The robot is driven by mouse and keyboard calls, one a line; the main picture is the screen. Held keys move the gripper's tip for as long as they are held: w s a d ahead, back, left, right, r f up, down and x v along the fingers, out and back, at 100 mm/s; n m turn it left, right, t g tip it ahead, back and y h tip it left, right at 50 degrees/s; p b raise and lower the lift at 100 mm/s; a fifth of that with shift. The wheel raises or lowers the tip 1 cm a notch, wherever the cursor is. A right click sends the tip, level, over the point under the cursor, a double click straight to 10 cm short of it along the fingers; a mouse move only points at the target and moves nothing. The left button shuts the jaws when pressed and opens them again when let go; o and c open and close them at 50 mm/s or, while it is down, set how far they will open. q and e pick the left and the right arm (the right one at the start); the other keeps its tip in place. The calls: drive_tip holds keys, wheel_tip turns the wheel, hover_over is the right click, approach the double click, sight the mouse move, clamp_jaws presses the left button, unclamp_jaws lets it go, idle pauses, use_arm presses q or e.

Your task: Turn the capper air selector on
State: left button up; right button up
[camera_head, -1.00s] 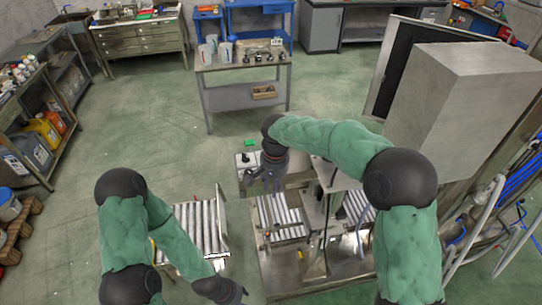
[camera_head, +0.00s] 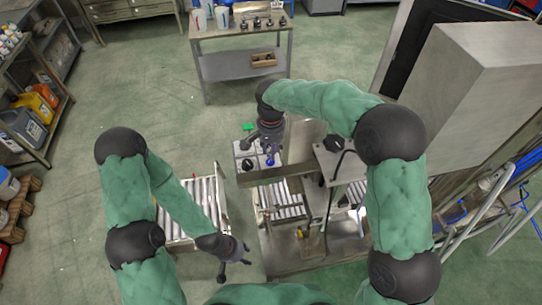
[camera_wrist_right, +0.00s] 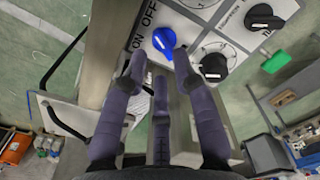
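A light control panel (camera_head: 243,158) with several knobs stands beyond the conveyor machine. A blue knob (camera_wrist_right: 164,40) sits on it, with ON and OFF printed beside it; it also shows in the head view (camera_head: 270,162). I cannot clearly tell which mark it points to. Black knobs (camera_wrist_right: 213,65) sit on dials beside it. My right gripper (camera_wrist_right: 160,78) has its fingers spread, empty, with the tips close to the blue knob; I cannot tell whether they touch it. It shows above the panel in the head view (camera_head: 267,143). My left gripper (camera_head: 236,262) is open and empty, low, right of the roller conveyor.
A roller conveyor (camera_head: 203,204) lies left of the machine frame (camera_head: 292,262). A metal bar (camera_head: 262,176) runs along the panel's near side. A large metal cabinet (camera_head: 468,85) stands at right. A workbench (camera_head: 236,27) stands behind, with open green floor before it.

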drive_tip(key=shift+f, duration=2.25)
clamp_jaws()
